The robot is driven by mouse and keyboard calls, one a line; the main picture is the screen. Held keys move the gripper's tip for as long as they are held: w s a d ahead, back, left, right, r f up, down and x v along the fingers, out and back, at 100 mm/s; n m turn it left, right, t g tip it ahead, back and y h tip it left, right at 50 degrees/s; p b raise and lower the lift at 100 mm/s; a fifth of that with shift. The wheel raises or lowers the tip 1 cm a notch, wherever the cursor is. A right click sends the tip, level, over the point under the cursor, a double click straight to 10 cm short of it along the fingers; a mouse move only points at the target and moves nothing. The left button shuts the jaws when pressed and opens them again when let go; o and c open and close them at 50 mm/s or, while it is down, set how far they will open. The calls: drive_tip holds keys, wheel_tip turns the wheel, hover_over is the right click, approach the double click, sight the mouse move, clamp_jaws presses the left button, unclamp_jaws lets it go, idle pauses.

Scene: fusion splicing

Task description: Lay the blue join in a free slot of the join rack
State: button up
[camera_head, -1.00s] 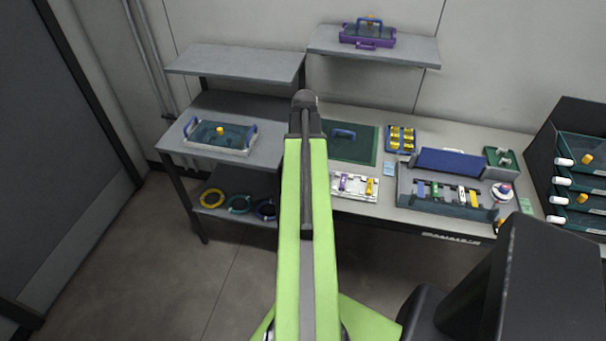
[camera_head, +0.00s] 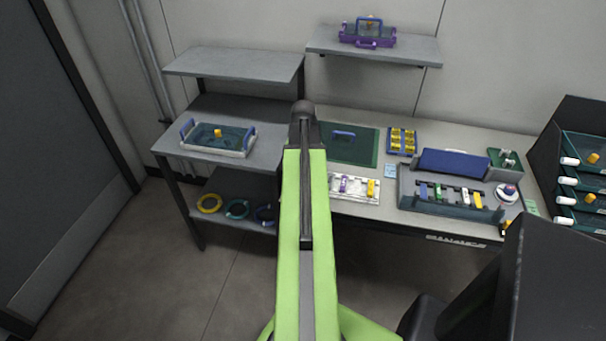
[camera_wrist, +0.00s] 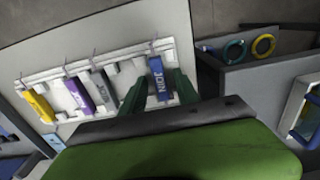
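The join rack (camera_wrist: 88,92), white with slots, lies in front of my gripper (camera_wrist: 160,90) in the wrist view. It holds a yellow join (camera_wrist: 40,106), a purple join (camera_wrist: 80,95) and a grey join (camera_wrist: 105,90).
Right of the rack stands a grey splicing tray (camera_head: 415,205) with a blue lid. A green mat (camera_head: 350,150) and a yellow-filled box (camera_head: 402,141) lie behind. A shelf unit (camera_head: 262,150) with a handled tray (camera_head: 217,137) and coloured rings stands left.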

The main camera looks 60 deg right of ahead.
wheel_tip(320, 180, up, 12)
drive_tip(key=p, duration=1.2)
drive_tip(key=shift+r, duration=0.25)
drive_tip(key=shift+f, duration=0.1)
drive_tip(key=w+a+n, duration=0.7)
drive_tip(key=w+a, duration=1)
drive_tip(key=a, duration=0.5)
drive_tip(key=w+a+n, duration=0.2)
drive_tip(key=a+n, duration=0.1)
drive_tip(key=a, duration=1.1)
drive_tip(key=w+a+n, duration=0.2)
drive_tip(key=a+n, duration=0.2)
drive_tip(key=a, duration=1)
drive_tip(key=shift+w+a+n, duration=0.3)
drive_tip(key=shift+w+a, duration=0.05)
